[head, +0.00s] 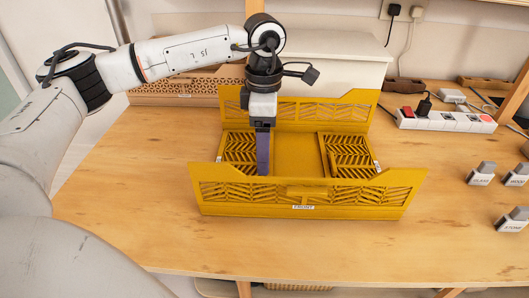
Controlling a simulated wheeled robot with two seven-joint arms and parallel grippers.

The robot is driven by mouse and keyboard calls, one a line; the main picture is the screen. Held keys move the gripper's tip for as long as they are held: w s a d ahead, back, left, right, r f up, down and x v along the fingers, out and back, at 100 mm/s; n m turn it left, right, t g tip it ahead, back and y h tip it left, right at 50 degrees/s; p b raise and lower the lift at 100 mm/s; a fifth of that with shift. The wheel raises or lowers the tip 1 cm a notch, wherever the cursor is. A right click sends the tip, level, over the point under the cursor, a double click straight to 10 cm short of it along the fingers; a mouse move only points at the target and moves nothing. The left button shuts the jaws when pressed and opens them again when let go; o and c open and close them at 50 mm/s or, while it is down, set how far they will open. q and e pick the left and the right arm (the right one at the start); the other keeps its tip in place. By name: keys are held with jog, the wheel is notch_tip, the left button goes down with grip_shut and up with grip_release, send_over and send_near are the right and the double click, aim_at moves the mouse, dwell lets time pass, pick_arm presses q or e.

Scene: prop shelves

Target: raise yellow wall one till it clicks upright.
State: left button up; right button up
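A yellow folding crate (300,205) stands on the wooden table. Its patterned front wall, tagged FRONT, and its back wall (300,108) stand up. Two slatted end walls lie folded inward: the left one (238,150) and the right one (350,152), which has a small white tag at its outer edge. I cannot tell which wall is wall one. My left gripper (263,168) points down inside the crate, at the inner edge of the left folded wall. Its fingers are seen edge-on as one dark strip, so contact and opening are unclear. My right gripper is not in view.
A white box (335,68) stands behind the crate. A power strip (445,121) with a red switch and plugs lies at back right. Several grey labelled blocks (481,174) stand at the right edge. The table in front (330,245) is clear.

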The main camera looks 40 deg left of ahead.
pick_arm(q)
jog(key=shift+f, duration=0.95)
jog(key=shift+c, duration=0.3)
jog(key=c, duration=1.4)
jog(key=shift+c, duration=0.2)
